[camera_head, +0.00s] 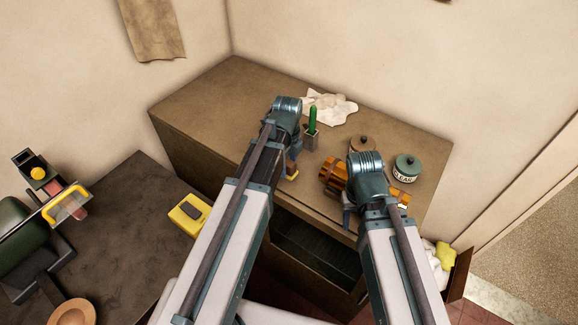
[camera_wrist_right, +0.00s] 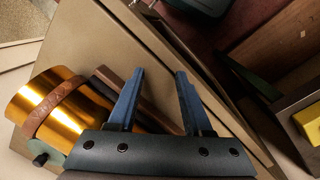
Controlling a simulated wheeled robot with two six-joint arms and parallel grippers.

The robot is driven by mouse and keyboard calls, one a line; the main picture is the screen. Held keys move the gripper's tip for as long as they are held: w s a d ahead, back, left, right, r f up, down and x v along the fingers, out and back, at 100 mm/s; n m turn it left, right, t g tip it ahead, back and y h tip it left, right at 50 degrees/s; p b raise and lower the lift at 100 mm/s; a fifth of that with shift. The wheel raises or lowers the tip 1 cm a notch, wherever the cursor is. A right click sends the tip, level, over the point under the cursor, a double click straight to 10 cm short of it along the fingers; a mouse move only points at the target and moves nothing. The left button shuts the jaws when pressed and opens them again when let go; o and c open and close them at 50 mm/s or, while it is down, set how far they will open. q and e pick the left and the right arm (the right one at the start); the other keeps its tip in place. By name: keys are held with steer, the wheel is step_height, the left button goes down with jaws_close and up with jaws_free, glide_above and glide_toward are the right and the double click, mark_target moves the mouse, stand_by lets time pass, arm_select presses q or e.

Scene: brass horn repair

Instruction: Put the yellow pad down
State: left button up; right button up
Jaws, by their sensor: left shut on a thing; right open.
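Beside the right gripper lies a shiny brass cylinder (camera_head: 334,176) with a leather strap; it also shows in the wrist view (camera_wrist_right: 45,105). The cabinet's back left is clear.

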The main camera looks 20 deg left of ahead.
mark_target(288, 162)
arm_select(q)
steer(key=o, duration=0.8)
steer(key=shift+d+f, duration=0.1)
arm_select(e)
steer(key=shift+d+f, duration=0.1)
steer(key=shift+f, duration=0.05)
arm_select(q)
steer(key=o, duration=0.4)
step_height(288, 162, up, 12)
steer(key=p, duration=1.3)
steer(key=s+d+n, duration=0.5)
steer(key=s+n, duration=0.2)
steer(key=n, duration=0.2)
steer(key=s+d+n+y, duration=0.1)
steer(key=s+d+n, duration=0.4)
steer(key=s+n, duration=0.2)
steer(key=shift+s+d+r+n+b, duration=0.25)
steer(key=shift+n+b, duration=0.1)
steer(key=shift+n, duration=0.85)
arm_select(e)
step_height(288, 162, up, 12)
steer(key=shift+s, duration=0.1)
